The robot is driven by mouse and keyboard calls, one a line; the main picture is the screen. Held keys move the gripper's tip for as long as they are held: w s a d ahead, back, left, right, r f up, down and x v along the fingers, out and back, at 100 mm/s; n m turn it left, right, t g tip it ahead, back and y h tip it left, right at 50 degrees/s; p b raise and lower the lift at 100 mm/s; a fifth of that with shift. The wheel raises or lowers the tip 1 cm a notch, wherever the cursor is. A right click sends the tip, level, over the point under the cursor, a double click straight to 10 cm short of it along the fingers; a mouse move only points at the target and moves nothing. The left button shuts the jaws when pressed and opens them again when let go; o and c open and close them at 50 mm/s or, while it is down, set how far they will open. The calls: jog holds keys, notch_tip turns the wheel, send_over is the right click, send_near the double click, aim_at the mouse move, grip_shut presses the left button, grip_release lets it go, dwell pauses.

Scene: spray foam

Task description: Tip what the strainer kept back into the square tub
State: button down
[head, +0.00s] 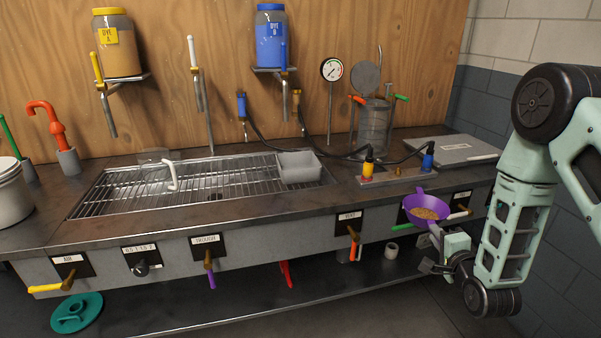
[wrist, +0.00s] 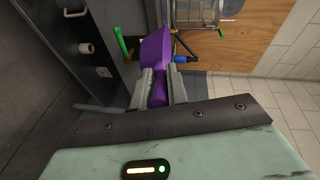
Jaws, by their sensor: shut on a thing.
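The purple strainer (head: 426,200) is held up at the right, in front of the counter's front edge. Its bowl is upright and holds tan, grainy matter (head: 425,214). My gripper (head: 441,240) is shut on the strainer's handle; the wrist view shows the purple handle (wrist: 158,88) between the two fingers (wrist: 160,90). The strainer's bowl (wrist: 155,48) lies beyond the fingers there, seen from its outside. A grey square tub (head: 300,167) sits at the right end of the sink's wire rack, well to the left of the strainer. Its inside is only partly visible.
The wire rack (head: 130,190) covers the sink, with a white-handled item (head: 172,177) on it. A lidded metal vessel (head: 375,125) stands behind. Coloured valve handles (head: 354,240) project from the counter front.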

jog(key=shift+w+a+r+b, duration=0.1)
jog(key=shift+w+r+b, duration=0.6)
jog(key=shift+b, duration=0.75)
jog(key=shift+w+r+m+h, duration=0.1)
jog(key=shift+r+m+h, duration=0.05)
jog(key=shift+m+h, duration=0.15)
